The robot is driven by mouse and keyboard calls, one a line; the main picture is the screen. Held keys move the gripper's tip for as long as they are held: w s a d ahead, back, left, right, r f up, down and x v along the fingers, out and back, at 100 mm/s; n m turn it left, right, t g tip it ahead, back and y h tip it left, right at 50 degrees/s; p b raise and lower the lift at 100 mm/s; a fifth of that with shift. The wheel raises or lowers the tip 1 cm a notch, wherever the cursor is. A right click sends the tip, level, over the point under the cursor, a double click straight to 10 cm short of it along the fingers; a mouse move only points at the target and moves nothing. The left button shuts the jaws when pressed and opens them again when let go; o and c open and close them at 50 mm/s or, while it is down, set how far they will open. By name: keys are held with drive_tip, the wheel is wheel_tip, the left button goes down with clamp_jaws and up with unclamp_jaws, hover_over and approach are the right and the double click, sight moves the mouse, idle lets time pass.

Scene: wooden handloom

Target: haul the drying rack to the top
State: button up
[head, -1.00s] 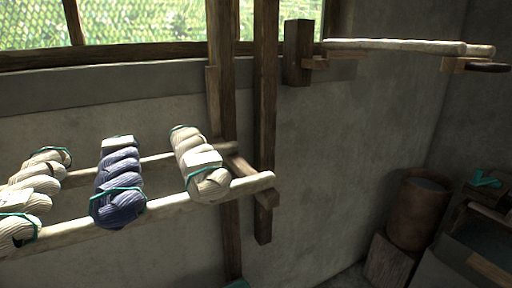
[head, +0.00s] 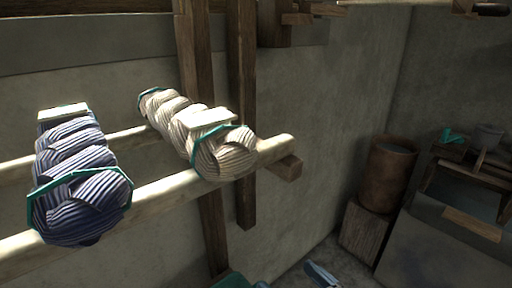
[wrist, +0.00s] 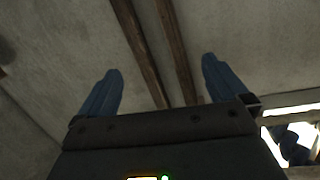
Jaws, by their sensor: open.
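The drying rack (head: 187,190) is a frame of pale poles at the left of the head view, against two dark upright posts. A cream yarn skein (head: 196,130) with a teal tie lies across its right end. A blue-grey skein (head: 78,180) lies across it further left. My gripper (wrist: 158,82) shows in the wrist view, with two blue fingers spread apart and nothing between them. It faces the wall, where two dark wooden posts (wrist: 140,50) run. A small part of it may show at the bottom of the head view, too cut off to tell.
A rusty brown barrel (head: 387,172) stands on a wooden block (head: 362,232) in the right corner. A grey bench or trough (head: 430,250) with a teal item (head: 452,136) is at far right. The wall between posts and barrel is bare.

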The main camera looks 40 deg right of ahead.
drive_tip(key=w+d+r+b, duration=0.1)
drive_tip(key=w+d+b, duration=0.2)
drive_tip(key=w, duration=0.7)
drive_tip(key=w+d+r+n+t+y+b, duration=0.1)
drive_tip(key=w+d+r+b, duration=0.2)
drive_tip(key=w+d+r, duration=0.2)
drive_tip(key=w+d+r+n+t+y+b, duration=0.1)
drive_tip(key=w+d+r+n+b, duration=0.1)
drive_tip(key=w+d+r, duration=0.4)
drive_tip(key=w+r+b, duration=0.1)
drive_tip(key=w+r, duration=0.3)
drive_tip(key=r, duration=0.3)
drive_tip(key=shift+w+d+n+y+b, duration=0.15)
drive_tip(key=shift+w+n+y+b, duration=0.15)
drive_tip(key=shift+b, duration=0.1)
drive_tip(key=shift+r, duration=0.2)
